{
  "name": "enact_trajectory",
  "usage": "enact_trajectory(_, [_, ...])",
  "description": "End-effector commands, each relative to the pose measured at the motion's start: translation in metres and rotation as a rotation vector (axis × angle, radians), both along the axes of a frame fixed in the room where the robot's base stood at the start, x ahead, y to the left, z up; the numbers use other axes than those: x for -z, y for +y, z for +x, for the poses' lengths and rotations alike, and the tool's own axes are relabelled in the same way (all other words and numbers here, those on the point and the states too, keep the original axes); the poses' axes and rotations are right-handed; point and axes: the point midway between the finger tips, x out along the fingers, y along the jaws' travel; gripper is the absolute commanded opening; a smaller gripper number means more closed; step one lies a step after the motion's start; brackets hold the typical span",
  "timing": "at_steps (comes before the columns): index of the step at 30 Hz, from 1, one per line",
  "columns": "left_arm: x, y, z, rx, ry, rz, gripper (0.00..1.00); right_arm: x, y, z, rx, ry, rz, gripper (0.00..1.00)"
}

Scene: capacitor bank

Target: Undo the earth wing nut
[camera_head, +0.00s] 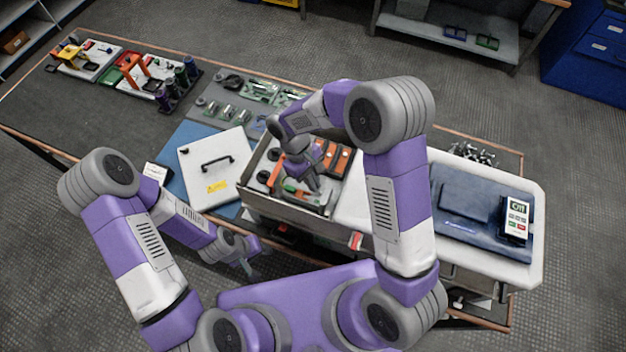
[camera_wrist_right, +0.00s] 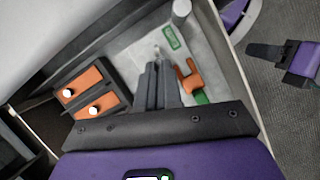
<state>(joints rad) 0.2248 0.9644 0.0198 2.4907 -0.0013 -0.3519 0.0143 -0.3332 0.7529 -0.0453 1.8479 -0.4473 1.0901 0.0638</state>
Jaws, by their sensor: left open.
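The open metal box (camera_head: 285,203) stands on the bench in front of me. My right gripper (camera_head: 313,185) reaches down into it. In the right wrist view its two dark fingers (camera_wrist_right: 160,66) lie close together, with little gap between them. A small grey stud-like piece (camera_wrist_right: 157,48) shows just beyond the fingertips, beside a green label (camera_wrist_right: 171,37). It may be the earth wing nut, but it is too small to tell, or whether the fingers touch it. My left gripper (camera_head: 250,268) is open and empty, low in front of the box.
Inside the box are orange blocks (camera_wrist_right: 82,85) with white knobs and an orange bracket (camera_wrist_right: 190,78). A white panel with a black handle (camera_head: 212,182) lies on a blue mat left of the box. A white tray (camera_head: 535,205) with a meter (camera_head: 515,222) stands to the right.

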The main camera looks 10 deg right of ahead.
Motion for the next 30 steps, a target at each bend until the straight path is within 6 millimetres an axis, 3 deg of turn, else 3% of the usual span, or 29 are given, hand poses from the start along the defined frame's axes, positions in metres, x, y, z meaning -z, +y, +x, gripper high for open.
enact_trajectory(1, [0.0017,0.0,0.0,0.0,0.0,0.0,0.43,0.0091,-0.0008,-0.0054,-0.008,0.017,-0.001,0.0])
enact_trajectory(15, [0.0018,0.0,0.0,0.0,0.0,0.0,0.43,0.0092,-0.0009,-0.0056,-0.02,0.018,-0.001,0.0])
enact_trajectory(21, [0.0018,0.0001,0.0,0.0,0.0,0.0,0.43,0.0092,-0.0011,-0.0056,-0.019,0.017,-0.001,0.31])
enact_trajectory(30, [0.0018,0.0,0.0,0.0,0.0,0.0,0.43,0.0089,0.0007,-0.0062,-0.019,0.018,0.002,0.31])
